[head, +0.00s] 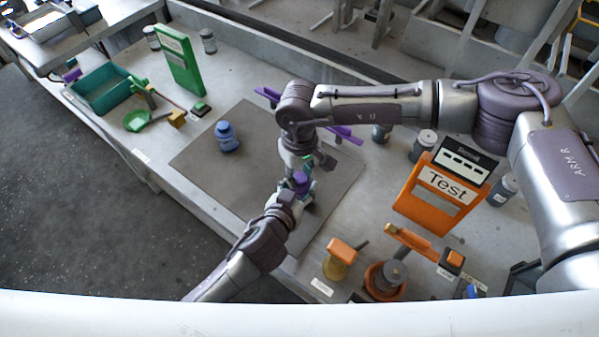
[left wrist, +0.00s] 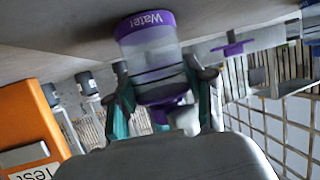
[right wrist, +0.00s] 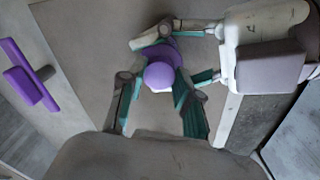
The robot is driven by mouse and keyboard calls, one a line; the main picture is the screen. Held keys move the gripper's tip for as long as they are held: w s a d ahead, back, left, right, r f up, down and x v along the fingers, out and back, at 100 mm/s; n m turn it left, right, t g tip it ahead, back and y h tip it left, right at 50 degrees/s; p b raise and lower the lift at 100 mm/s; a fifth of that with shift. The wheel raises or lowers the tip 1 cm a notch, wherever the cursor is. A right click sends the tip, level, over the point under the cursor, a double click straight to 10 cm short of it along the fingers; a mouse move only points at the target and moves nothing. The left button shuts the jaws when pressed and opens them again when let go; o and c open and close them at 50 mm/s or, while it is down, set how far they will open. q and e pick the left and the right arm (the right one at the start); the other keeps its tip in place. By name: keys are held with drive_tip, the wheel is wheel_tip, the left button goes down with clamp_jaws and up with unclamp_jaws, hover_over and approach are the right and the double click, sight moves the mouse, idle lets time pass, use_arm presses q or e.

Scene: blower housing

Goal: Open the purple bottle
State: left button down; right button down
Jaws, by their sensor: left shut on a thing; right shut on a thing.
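The purple bottle (head: 301,183) stands upright on the grey mat (head: 190,158), mostly hidden by my grippers in the head view. In the left wrist view its clear body (left wrist: 152,62) has a purple band reading "Water", upside down in that picture. My left gripper (left wrist: 163,85) is shut around the bottle's body from the side. My right gripper (right wrist: 158,82) comes from above and is shut on the purple cap (right wrist: 160,76), which shows round between its fingers. Whether the cap is loose from the bottle cannot be told.
A blue bottle (head: 227,137) stands on the mat to the left. An orange Test board (head: 437,196) and orange tools are at the right. A green board (head: 181,66) and teal bin (head: 101,90) are at the left. A purple tool (right wrist: 30,74) lies beside the mat.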

sight(300, 178)
drive_tip(key=shift+r, duration=0.15)
drive_tip(key=shift+r, duration=0.95)
drive_tip(key=shift+r, duration=2)
use_arm(q)
drive_tip(key=shift+c, duration=1.7)
unclamp_jaws()
